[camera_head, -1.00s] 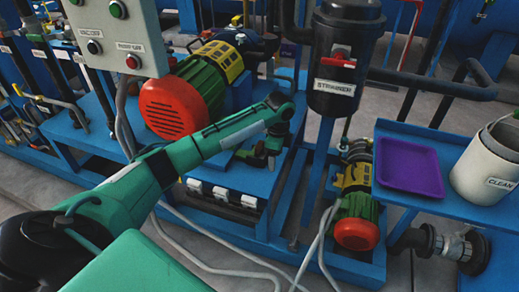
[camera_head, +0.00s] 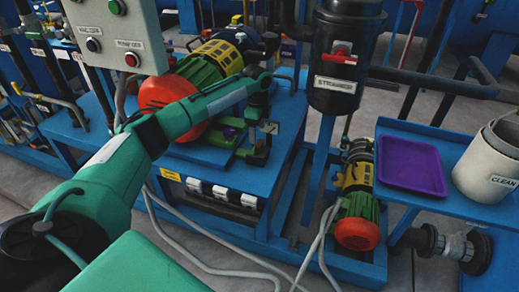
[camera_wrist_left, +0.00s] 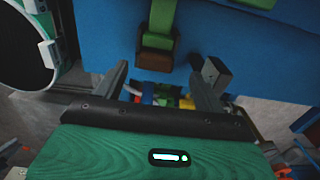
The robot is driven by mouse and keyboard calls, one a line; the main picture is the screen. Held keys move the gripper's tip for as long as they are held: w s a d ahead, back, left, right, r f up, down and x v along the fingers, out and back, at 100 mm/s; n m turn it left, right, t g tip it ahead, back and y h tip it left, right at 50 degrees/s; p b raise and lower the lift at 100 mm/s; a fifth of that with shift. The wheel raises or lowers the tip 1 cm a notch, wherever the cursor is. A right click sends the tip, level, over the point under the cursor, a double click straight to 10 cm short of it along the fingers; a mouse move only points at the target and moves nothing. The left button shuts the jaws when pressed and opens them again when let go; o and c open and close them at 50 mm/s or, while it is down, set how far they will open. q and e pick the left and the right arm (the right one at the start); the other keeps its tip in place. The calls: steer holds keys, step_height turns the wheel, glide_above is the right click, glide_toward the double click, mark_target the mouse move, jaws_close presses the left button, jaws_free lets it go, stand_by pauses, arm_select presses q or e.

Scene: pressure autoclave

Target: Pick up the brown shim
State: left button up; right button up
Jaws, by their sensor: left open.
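In the left wrist view a brown block (camera_wrist_left: 155,60), likely the brown shim, sits at the end of a green bar (camera_wrist_left: 161,17) over a blue surface. My left gripper (camera_wrist_left: 160,74) is open, its two dark fingers pointing toward the block. The block lies between the finger lines in the picture, near the tips; I cannot tell whether either finger touches it. In the head view the left gripper (camera_head: 262,125) hangs down beside the green parts on the blue skid. I cannot make out the brown shim there. My right gripper is not in view.
A red, green and yellow motor (camera_head: 172,92) stands just left of the gripper, partly behind my arm. A black strainer (camera_head: 345,60) is at its right. A purple tray (camera_head: 411,168) and a white CLEAN bin (camera_head: 488,165) stand on a blue shelf at right.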

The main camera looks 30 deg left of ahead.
mark_target(260, 143)
arm_select(q)
steer(key=shift+s+d+f+b, duration=0.1)
steer(key=shift+d+f+b, duration=0.1)
steer(key=shift+f, duration=0.75)
steer(key=shift+d+f+b, duration=0.1)
steer(key=shift+d+f, duration=0.1)
steer(key=shift+f, duration=0.8)
steer(key=shift+s+d+f+b, duration=0.1)
steer(key=shift+d+f, duration=0.1)
steer(key=shift+f, duration=0.75)
steer(key=c, duration=1.1)
